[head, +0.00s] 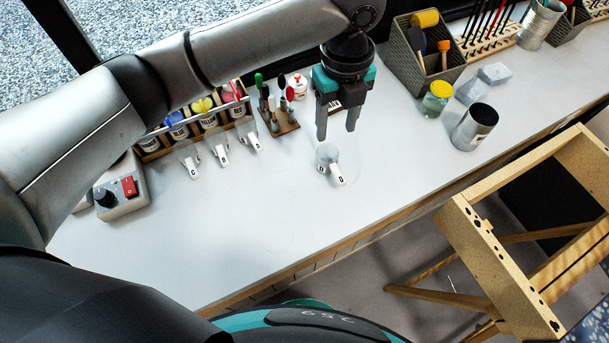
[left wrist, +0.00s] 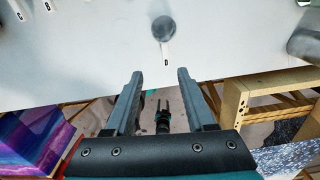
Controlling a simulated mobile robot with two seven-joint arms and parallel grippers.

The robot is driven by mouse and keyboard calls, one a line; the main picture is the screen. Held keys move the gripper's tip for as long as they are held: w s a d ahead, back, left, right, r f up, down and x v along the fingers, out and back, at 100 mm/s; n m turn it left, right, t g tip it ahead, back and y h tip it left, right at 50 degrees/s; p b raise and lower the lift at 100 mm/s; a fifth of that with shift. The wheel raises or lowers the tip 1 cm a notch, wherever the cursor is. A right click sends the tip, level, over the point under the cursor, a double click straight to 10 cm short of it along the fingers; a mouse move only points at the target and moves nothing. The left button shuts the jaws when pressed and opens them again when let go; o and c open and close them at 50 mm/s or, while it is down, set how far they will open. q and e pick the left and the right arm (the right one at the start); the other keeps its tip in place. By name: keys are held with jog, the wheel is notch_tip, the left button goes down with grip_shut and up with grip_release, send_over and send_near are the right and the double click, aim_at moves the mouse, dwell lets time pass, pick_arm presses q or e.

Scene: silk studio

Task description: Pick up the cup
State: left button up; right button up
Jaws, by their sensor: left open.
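A small clear cup (head: 327,153) with a white handle labelled with a dark mark stands upright on the white table (head: 250,220), right of the table's middle. In the left wrist view the cup (left wrist: 163,27) shows near the top centre, its handle pointing down. My left gripper (head: 337,134) is open and empty, above and slightly behind the cup in the head view, and not touching it as far as I can see. In the left wrist view its two fingers (left wrist: 158,76) are apart with nothing between them. Similar cups (head: 219,149) stand to the left.
A metal can (head: 474,128) and a yellow-lidded jar (head: 437,99) stand to the right. A brush rack (head: 279,119) and a paint-bottle rack (head: 200,122) stand at the back. A wooden frame (head: 530,230) is beyond the front edge. The table's front area is clear.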

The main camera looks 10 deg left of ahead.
pick_arm(q)
jog(key=b, duration=0.1)
send_over(337, 172)
jog(key=f, duration=0.9)
jog(key=shift+s+a+f, duration=0.1)
jog(key=shift+a, duration=0.2)
jog(key=shift+d+f+b, duration=0.2)
jog(key=shift+f+b, duration=0.15)
jog(key=shift+f, duration=1.2)
jog(key=shift+d+f+b, duration=0.15)
jog(key=shift+f+b, duration=0.15)
jog(key=shift+f, duration=1.2)
grip_shut()
